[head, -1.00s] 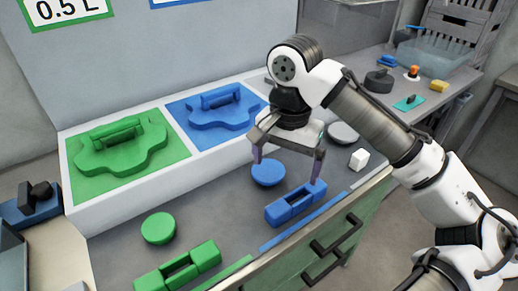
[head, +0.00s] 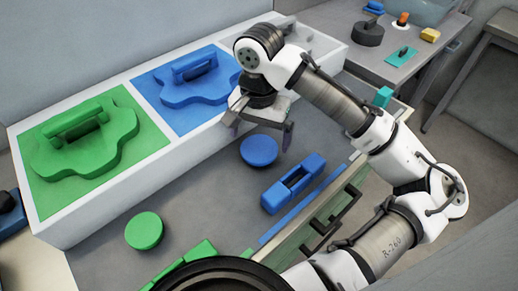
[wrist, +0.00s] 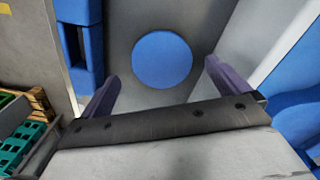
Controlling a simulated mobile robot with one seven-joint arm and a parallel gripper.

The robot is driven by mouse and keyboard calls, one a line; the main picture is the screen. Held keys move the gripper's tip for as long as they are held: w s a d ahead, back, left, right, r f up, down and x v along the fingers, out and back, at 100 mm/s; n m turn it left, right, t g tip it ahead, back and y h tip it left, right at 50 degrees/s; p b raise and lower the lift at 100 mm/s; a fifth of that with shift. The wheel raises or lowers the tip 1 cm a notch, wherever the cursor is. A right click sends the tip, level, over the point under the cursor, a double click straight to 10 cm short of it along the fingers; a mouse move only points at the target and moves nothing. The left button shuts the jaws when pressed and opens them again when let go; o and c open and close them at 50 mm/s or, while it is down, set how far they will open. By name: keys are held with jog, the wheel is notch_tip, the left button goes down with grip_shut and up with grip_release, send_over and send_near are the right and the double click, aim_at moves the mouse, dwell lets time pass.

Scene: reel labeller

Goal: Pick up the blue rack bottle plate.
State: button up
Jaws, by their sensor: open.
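The blue rack bottle plate (head: 200,82) is a wavy-edged blue plate with a raised bar handle. It lies on the blue panel of the white rack, and part of it shows at the right edge of the wrist view (wrist: 296,112). My gripper (head: 260,133) is open and empty, with its fingers pointing down. It hangs in front of and to the right of the plate, apart from it, above the grey worktop near a blue disc (head: 259,151). In the wrist view the disc (wrist: 162,60) shows between the fingers.
A green plate (head: 83,139) sits on the green panel to the left. A blue slotted block (head: 293,184) and a green disc (head: 144,231) stand on the worktop (head: 205,190). The white rack (head: 135,185) has a raised front wall. Drawer handles (head: 330,215) stick out at the front.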

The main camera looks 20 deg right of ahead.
aim_at(259, 148)
jog(key=shift+w+d+f+p, duration=0.15)
jog(key=shift+f+p, duration=0.1)
jog(key=shift+f, duration=1.15)
jog(key=shift+w+a+f+p, duration=0.1)
jog(key=shift+f+p, duration=0.1)
jog(key=shift+f, duration=1.2)
jog(key=c, duration=1)
